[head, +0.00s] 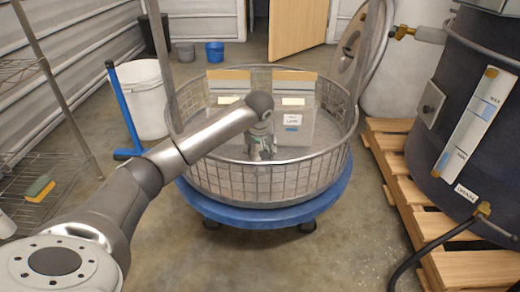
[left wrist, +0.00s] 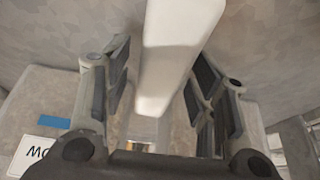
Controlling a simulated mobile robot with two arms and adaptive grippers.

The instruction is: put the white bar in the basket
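The wire basket (head: 200,163) sits on a blue round dolly (head: 265,211) in the middle of the head view. My left gripper (head: 262,150) points down inside the basket's rim. In the left wrist view the white bar (left wrist: 172,50) lies between the fingers of my left gripper (left wrist: 162,62), tilted, with one end near the palm. The fingers stand apart, with a gap between the bar and the left finger, so the gripper looks open around it. The bar cannot be made out in the head view. My right gripper is not in view.
A labelled clear panel (head: 293,128) stands behind my gripper at the basket. A wooden pallet (head: 405,195) and a dark tank (head: 470,110) are on the right. A white bin (head: 143,98), blue squeegee (head: 124,108) and wire shelf (head: 60,180) are on the left.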

